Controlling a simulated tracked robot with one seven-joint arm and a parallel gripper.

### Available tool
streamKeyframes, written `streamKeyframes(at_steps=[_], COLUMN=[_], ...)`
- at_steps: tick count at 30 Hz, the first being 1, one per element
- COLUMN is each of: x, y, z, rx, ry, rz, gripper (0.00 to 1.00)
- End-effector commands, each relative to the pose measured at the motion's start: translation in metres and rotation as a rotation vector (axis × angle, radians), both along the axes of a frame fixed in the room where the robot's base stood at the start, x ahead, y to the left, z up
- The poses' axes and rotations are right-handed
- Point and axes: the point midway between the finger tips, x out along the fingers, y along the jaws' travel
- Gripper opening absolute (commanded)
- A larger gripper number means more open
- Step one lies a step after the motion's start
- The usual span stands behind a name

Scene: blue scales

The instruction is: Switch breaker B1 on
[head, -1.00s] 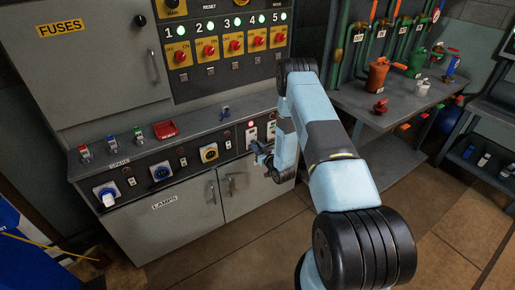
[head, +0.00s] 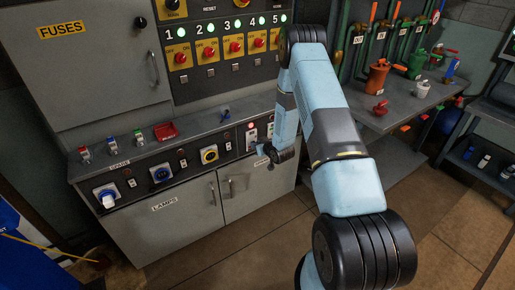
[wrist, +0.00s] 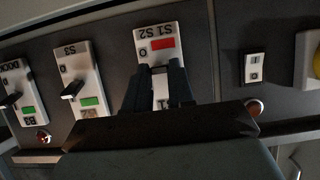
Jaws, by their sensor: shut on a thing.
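The breaker labelled S1 S2 (wrist: 155,35) is a pale plate with a red window, upside down in the wrist view. In the head view, it is the first white breaker (head: 251,139) right of the yellow dial. My gripper (wrist: 160,69) is shut at the middle of this plate, on what appears to be its lever. In the head view, my gripper (head: 260,161) is small and mostly hidden by my wrist.
In the wrist view, a breaker marked S3 (wrist: 88,65) and a DOCK breaker (wrist: 18,75) stand to the left, both with green windows. A small rocker switch (wrist: 254,68) is to the right. A grey ledge (head: 195,123) runs above the panel in the head view.

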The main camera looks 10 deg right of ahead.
Motion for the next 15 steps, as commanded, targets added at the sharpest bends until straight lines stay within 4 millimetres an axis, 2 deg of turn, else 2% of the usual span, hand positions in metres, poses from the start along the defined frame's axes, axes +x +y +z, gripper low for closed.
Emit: streamKeyframes(at_steps=[3,15], x=[0.004,0.009], y=[-0.001,0.000], z=[0.008,0.017], rx=[-0.029,-0.103], ry=[0.081,0.312], rz=[-0.003,-0.004], gripper=[0.00,0.00])
